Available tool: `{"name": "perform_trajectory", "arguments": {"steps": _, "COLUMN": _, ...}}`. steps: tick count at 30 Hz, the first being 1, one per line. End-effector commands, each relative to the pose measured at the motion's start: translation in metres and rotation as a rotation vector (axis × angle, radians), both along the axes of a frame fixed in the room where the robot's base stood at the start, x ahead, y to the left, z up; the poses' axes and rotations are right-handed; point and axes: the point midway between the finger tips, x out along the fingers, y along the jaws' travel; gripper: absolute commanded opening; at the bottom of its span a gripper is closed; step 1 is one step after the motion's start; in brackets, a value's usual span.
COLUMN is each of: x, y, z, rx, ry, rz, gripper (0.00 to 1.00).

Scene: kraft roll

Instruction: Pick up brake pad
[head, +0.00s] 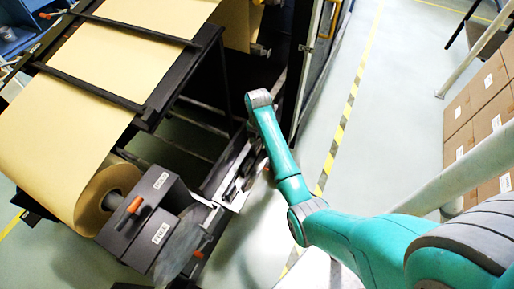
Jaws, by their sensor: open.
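My teal arm comes in from the lower right and reaches up over the machine, ending in a grey-capped joint. I cannot make out my gripper's fingers; they seem to be hidden beyond or below that joint. I cannot pick out the brake pad with certainty. Small dark parts (238,182) lie on or beside a pale plate left of my forearm, too small to identify. Two dark grey housings (150,200) with white labels and an orange handle stand at the end of the kraft paper roll (95,200).
Dark frame bars (125,20) cross the kraft sheet at upper left. A yellow-black floor stripe (347,110) runs right of the machine beside clear floor.

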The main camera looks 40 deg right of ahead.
Motion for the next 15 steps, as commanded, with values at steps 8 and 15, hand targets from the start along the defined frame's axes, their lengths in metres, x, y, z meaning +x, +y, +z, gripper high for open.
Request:
{"name": "perform_trajectory", "arguments": {"steps": 8, "x": 0.001, "y": -0.001, "z": -0.017, "rx": -0.001, "ry": -0.003, "rz": 0.0, "gripper": 0.42}}
{"name": "perform_trajectory", "arguments": {"steps": 15, "x": 0.001, "y": -0.001, "z": -0.017, "rx": -0.001, "ry": -0.003, "rz": 0.0, "gripper": 0.22}}
